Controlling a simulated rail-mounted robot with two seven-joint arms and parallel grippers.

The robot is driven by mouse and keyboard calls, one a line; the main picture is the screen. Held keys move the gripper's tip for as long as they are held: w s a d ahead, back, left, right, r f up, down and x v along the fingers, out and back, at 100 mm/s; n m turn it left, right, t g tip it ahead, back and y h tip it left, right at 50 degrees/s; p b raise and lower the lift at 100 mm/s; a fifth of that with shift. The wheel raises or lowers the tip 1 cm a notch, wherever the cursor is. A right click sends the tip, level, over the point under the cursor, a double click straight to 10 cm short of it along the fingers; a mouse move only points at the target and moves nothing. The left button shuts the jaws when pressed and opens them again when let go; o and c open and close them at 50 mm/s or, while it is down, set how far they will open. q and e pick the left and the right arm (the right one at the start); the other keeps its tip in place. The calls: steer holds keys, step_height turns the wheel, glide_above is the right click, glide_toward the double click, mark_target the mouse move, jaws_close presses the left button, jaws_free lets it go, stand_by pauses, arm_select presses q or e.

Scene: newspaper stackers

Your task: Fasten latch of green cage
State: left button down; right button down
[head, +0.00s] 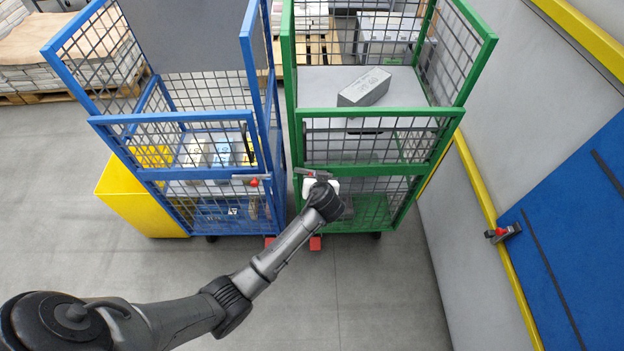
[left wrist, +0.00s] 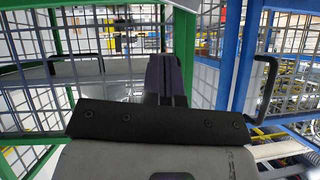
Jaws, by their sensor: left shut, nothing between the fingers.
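The green cage (head: 376,112) stands in the middle of the head view, with its half-height front gate upright across the front. Its latch (head: 313,173), a dark bar, is at the gate's left edge beside the front post. I cannot tell whether it is engaged. My left gripper (head: 312,184) is at this corner, just below and in front of the latch, partly hidden by my wrist. In the left wrist view, its fingers (left wrist: 168,80) are together and empty, with green frame bars (left wrist: 62,35) to the left. I cannot tell whether they touch the latch. My right gripper is out of view.
A blue cage (head: 190,118) stands close on the left, with its own red-tipped latch (head: 251,180). A grey box (head: 364,88) lies on the green cage's shelf. A yellow bin (head: 142,200) is at the left. A wall with a yellow rail (head: 490,220) bounds the right.

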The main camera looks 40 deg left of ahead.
mark_target(311, 174)
arm_select(q)
steer(key=shift+w+a+f+b, duration=0.2)
steer(key=shift+w+a+f, duration=0.45)
steer(key=shift+f, duration=0.55)
steer(key=shift+w+a+f+b, duration=0.25)
steer(key=shift+w+a+f, duration=0.15)
steer(key=shift+a+f, duration=0.6)
steer(key=shift+w+a+f+b, duration=0.2)
steer(key=shift+w+a+f, duration=0.4)
steer(key=shift+f, duration=0.75)
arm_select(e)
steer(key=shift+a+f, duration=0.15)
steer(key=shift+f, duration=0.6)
